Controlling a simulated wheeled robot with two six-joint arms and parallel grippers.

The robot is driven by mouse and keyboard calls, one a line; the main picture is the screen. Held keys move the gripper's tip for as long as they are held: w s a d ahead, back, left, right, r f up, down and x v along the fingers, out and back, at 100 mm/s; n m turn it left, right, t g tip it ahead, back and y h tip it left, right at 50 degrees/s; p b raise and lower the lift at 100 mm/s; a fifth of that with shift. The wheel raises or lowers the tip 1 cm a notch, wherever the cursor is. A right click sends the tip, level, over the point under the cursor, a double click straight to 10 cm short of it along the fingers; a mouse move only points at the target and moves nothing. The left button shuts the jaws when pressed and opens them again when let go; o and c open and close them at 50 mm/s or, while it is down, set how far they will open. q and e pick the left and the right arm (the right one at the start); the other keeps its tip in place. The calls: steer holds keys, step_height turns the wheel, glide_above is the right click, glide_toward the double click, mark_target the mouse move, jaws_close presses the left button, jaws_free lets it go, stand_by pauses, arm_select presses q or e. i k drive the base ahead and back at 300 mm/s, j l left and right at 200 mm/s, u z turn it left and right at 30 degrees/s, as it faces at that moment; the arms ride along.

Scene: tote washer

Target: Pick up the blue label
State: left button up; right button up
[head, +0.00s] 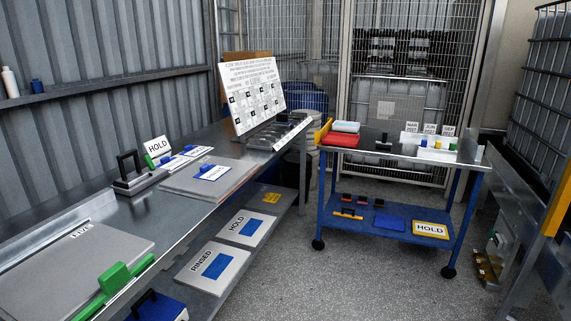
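Several white labels with blue edging or tabs lie on the metal bench. One label (212,172) lies on a grey flat board (200,186). Two more, a nearer label (172,162) and a farther label (196,151), lie behind it, close to an upright HOLD card (158,146). Blue rectangles also show on the lower shelf, one on the RINSED panel (195,261) and one on the HOLD panel (231,220). I cannot tell which of these is the blue label. Neither of my grippers is in view.
A black-handled block (138,180) stands on the bench. A sign board (252,92) stands at the far end. A blue cart (392,222) stands at right; grey floor between is clear.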

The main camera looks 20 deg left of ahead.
mark_target(212, 172)
steer(key=i+u, duration=0.1)
steer(key=i, duration=0.45)
steer(key=i+l+u, duration=0.1)
steer(key=i, duration=0.45)
steer(key=i+l+u, duration=0.1)
steer(key=i, duration=0.45)
